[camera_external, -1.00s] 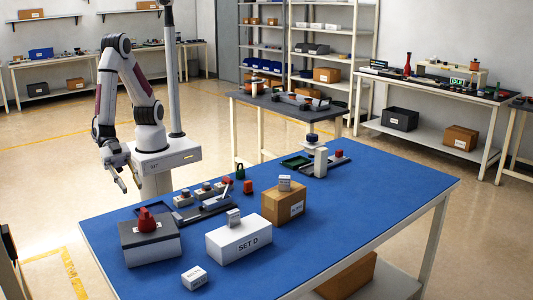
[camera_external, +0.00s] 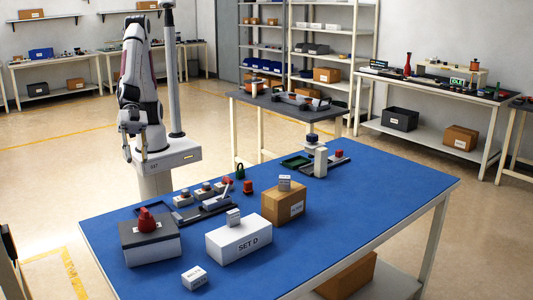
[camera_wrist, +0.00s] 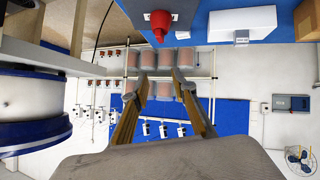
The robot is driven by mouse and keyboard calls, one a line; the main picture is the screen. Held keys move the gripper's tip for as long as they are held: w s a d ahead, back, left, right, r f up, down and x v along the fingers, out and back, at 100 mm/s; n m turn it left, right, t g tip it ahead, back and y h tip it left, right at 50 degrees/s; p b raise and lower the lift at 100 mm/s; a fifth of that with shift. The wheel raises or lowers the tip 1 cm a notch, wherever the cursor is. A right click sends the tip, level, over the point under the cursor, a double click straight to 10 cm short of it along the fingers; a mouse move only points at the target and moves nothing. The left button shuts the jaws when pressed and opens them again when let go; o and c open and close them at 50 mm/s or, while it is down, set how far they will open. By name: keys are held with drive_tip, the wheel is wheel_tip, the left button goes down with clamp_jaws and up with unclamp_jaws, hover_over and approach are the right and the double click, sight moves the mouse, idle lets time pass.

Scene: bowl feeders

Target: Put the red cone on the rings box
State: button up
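The red cone (camera_external: 146,220) stands on the dark top of a grey box (camera_external: 150,245) at the table's left end. The cone also shows at the top of the wrist view (camera_wrist: 159,24). A brown box (camera_external: 285,206) with a white label stands near the table's middle, with a small white block (camera_external: 285,183) on top. Its label is too small to read, so I cannot tell which box is the rings box. My gripper (camera_external: 135,156) is raised behind the table, apart from the cone. In the wrist view my gripper (camera_wrist: 163,84) is open and empty.
A white box marked SET D (camera_external: 239,240) carries a small block (camera_external: 233,217). Another small white block (camera_external: 194,278) lies at the front. A tray (camera_external: 216,204) and several small parts lie behind the boxes. The blue table's (camera_external: 370,200) right side is clear.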

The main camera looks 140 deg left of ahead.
drive_tip(key=s+a+r+g+y, duration=0.1)
drive_tip(key=s+a+r+g, duration=0.1)
drive_tip(key=s+a, duration=1)
drive_tip(key=s+a+r+g+y, duration=0.2)
drive_tip(key=s+a+g, duration=0.1)
drive_tip(key=s+a, duration=0.8)
drive_tip(key=s, duration=0.3)
drive_tip(key=shift+s+a+r, duration=0.2)
drive_tip(key=shift+a+r, duration=0.1)
drive_tip(key=shift+a, duration=0.05)
